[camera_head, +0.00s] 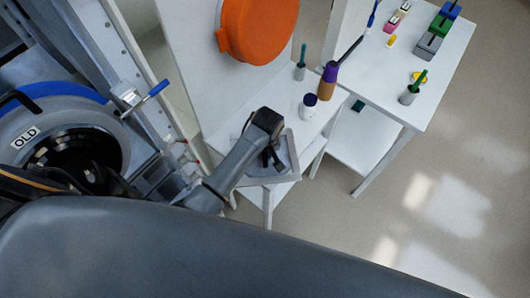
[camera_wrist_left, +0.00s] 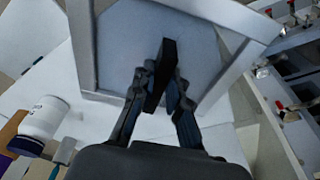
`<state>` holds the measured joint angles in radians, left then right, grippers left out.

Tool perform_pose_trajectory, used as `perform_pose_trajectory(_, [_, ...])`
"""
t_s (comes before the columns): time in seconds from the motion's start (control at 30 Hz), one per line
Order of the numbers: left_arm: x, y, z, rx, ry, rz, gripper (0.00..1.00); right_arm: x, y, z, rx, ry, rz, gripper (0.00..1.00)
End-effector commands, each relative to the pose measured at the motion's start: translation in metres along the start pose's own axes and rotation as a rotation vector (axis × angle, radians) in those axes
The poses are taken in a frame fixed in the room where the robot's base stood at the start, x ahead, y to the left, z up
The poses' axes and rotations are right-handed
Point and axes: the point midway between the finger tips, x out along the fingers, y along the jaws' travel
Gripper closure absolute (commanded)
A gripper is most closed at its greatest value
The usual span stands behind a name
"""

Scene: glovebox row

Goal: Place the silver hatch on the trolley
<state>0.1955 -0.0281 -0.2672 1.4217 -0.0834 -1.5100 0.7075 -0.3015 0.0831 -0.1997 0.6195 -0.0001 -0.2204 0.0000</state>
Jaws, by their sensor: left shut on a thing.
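The silver hatch is a flat grey panel with a raised frame and a black handle; it fills the upper middle of the left wrist view (camera_wrist_left: 120,45). In the head view its frame (camera_head: 291,150) shows partly behind my left gripper (camera_head: 268,158). The left gripper is shut on the hatch's black handle, as the left wrist view also shows (camera_wrist_left: 166,85). The hatch is over the near end of a white table-like trolley (camera_head: 225,128). I cannot tell whether it touches the top. My right gripper is not in view.
A second white table (camera_head: 450,72) with small items stands right. A glovebox port marked OLD (camera_head: 75,150) is left.

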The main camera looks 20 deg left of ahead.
Motion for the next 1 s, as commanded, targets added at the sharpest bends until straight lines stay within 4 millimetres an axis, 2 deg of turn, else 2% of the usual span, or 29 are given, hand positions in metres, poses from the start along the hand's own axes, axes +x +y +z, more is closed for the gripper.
perform_pose_trajectory(0.33, [0.003, 0.001, -0.001, 0.0, 0.004, 0.003, 1.0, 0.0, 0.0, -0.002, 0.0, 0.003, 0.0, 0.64])
perform_pose_trajectory(0.37, [0.004, 0.001, 0.001, 0.0, 0.002, 0.001, 0.84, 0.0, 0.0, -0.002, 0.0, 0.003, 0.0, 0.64])
perform_pose_trajectory(0.47, [0.004, 0.001, 0.001, 0.0, 0.002, 0.001, 0.63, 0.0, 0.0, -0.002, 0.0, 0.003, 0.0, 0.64])
perform_pose_trajectory(0.83, [0.001, 0.001, 0.0, 0.0, 0.002, 0.002, 0.63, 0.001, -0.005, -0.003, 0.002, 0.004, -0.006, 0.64])
perform_pose_trajectory(1.0, [-0.018, 0.001, 0.0, -0.001, 0.004, 0.004, 0.63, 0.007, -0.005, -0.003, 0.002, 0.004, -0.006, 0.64])
